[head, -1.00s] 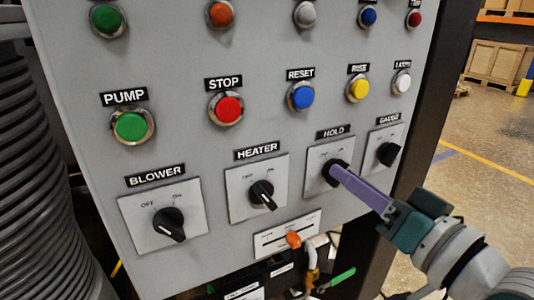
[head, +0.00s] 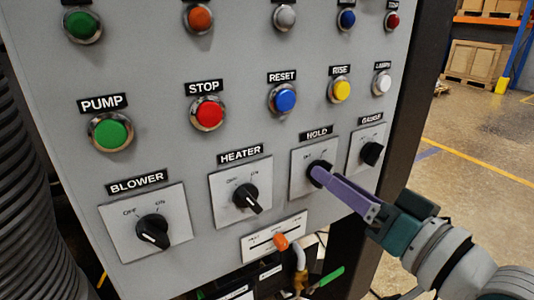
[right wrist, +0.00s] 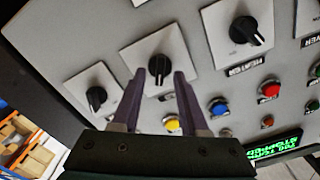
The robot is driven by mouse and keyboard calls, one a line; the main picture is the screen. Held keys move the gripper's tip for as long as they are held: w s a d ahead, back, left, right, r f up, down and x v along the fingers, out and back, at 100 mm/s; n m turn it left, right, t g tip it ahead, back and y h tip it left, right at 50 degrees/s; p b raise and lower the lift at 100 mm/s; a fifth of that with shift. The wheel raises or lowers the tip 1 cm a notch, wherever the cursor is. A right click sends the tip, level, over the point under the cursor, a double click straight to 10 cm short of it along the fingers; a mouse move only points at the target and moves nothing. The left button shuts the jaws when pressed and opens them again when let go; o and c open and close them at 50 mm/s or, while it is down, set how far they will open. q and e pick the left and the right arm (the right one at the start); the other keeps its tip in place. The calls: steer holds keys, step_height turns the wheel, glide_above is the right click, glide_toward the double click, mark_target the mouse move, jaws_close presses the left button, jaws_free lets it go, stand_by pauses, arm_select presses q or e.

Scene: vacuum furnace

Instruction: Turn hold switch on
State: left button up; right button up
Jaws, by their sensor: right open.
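The HOLD switch is a black rotary knob (head: 321,164) on a light square plate (head: 301,184), low on the grey panel, under the HOLD label (head: 317,133). My right gripper (head: 317,174) is at this knob with its purple fingers pointing into the panel. The fingers cover part of the knob and its markings in the head view. In the right wrist view the same knob (right wrist: 160,66) sits between the tips of my open right gripper (right wrist: 160,78), one finger on each side. I cannot tell whether the fingers touch it. My left gripper is out of view.
The HEATER knob (head: 245,197) and BLOWER knob (head: 152,231) are to the left, and the GAUGE knob (head: 371,153) is close on the right. Push buttons fill the rows above. An orange-tipped lever (head: 281,241) is below. Open floor (head: 470,160) lies to the right.

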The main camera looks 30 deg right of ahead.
steer(key=s, duration=0.9)
steer(key=shift+s+d, duration=0.15)
steer(key=shift+d, duration=0.25)
